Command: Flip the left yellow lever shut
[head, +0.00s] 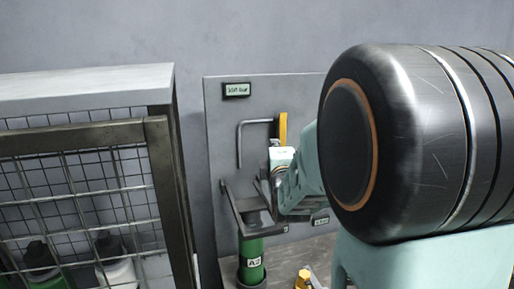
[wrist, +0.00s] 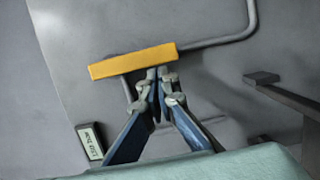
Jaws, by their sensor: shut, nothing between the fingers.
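One yellow lever (head: 283,129) stands upright in the head view, in front of a grey wall panel beside a bent grey pipe (head: 239,145). In the wrist view the yellow lever (wrist: 133,61) lies across the picture as a long bar. My gripper (wrist: 160,75) is shut and empty, its tips right at the lever's lower edge, near its right half. I cannot tell whether they touch. In the head view my arm hides the fingers and the lever's lower end.
Below are a metal bracket (head: 232,200) and a green cylinder marked A2 (head: 251,270). A wire-mesh cage (head: 160,135) with bottles stands at left. A dark bracket (wrist: 285,97) juts out at right in the wrist view.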

